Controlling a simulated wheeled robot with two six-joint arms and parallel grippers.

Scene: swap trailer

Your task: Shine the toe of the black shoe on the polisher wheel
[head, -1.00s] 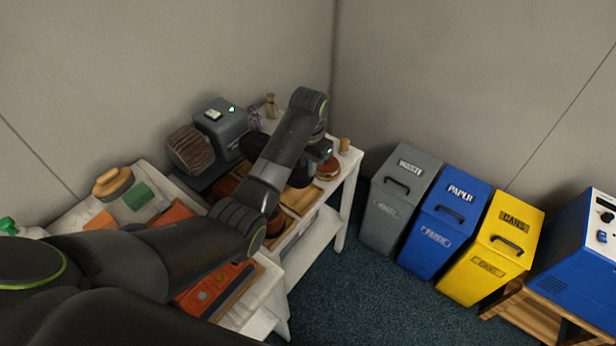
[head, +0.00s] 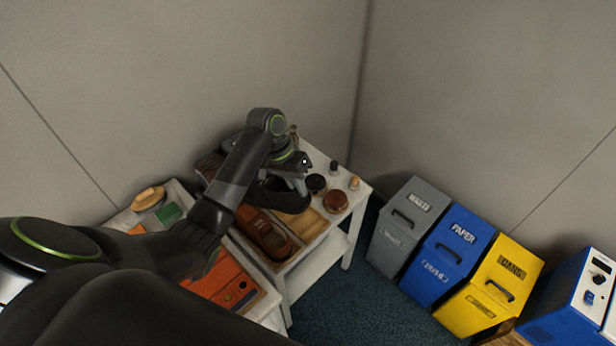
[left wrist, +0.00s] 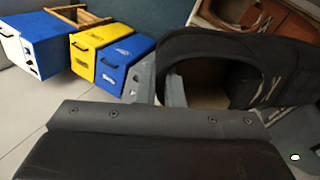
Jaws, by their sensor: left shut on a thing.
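The black shoe (head: 283,198) is at the back of the white table in the head view, next to a brown shoe (head: 262,232). My left gripper (head: 298,184) is shut on the black shoe near its opening. In the left wrist view the black shoe (left wrist: 215,47) fills the upper right, with its opening facing the camera and the gripper's fingers (left wrist: 160,85) at its rim. The polisher is mostly hidden behind my left arm; part of its brown wheel (head: 207,166) shows left of the arm. I cannot tell whether the shoe touches the table. My right gripper is not in view.
Round tins (head: 336,201) and small bottles stand on the table's right side. A brush (head: 149,198), a green block (head: 168,213) and an orange box (head: 222,280) lie at the left. Grey, blue and yellow bins (head: 404,226) stand on the floor at the right.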

